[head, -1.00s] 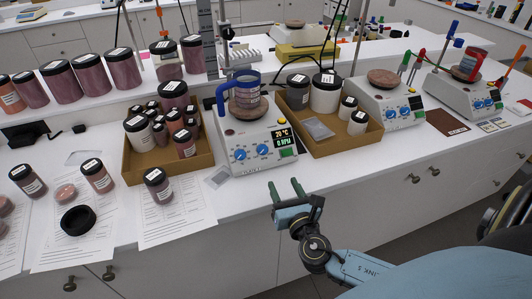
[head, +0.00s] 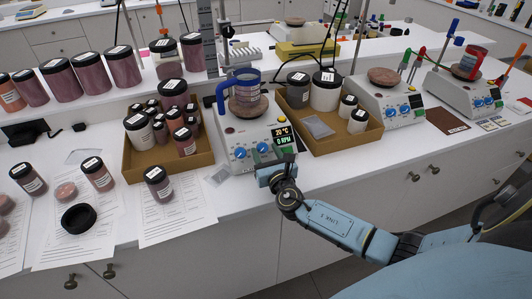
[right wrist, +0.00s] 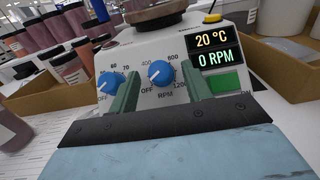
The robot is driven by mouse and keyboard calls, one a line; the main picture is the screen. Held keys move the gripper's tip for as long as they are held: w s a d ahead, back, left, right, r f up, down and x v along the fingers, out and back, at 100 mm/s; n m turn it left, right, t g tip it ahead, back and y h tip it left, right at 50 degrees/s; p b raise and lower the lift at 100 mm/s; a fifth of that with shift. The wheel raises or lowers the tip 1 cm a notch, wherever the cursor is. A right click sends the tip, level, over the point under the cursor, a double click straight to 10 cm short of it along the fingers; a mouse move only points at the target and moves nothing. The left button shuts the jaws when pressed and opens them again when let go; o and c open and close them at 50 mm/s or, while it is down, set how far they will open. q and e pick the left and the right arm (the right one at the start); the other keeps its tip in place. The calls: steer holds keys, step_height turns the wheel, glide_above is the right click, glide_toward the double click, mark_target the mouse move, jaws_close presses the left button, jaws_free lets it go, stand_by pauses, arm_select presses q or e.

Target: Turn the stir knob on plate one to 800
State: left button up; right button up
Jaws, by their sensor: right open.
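The nearest hot plate (head: 228,133), taken as plate one, has two blue knobs on its sloped front. The display (right wrist: 214,50) reads 20 °C and 0 RPM. My right gripper (right wrist: 161,84) is open, its green fingers on either side of the stir knob in the picture; I cannot tell if they touch it. In the head view my right gripper (head: 275,161) is at the plate's front. My left gripper is out of view.
The other knob (right wrist: 110,83) is close to my left-hand finger in the wrist view. The counter's front edge is clear.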

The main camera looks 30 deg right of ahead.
steer(key=shift+w, duration=0.1)
steer(key=shift+c, duration=0.4)
steer(key=c, duration=0.9)
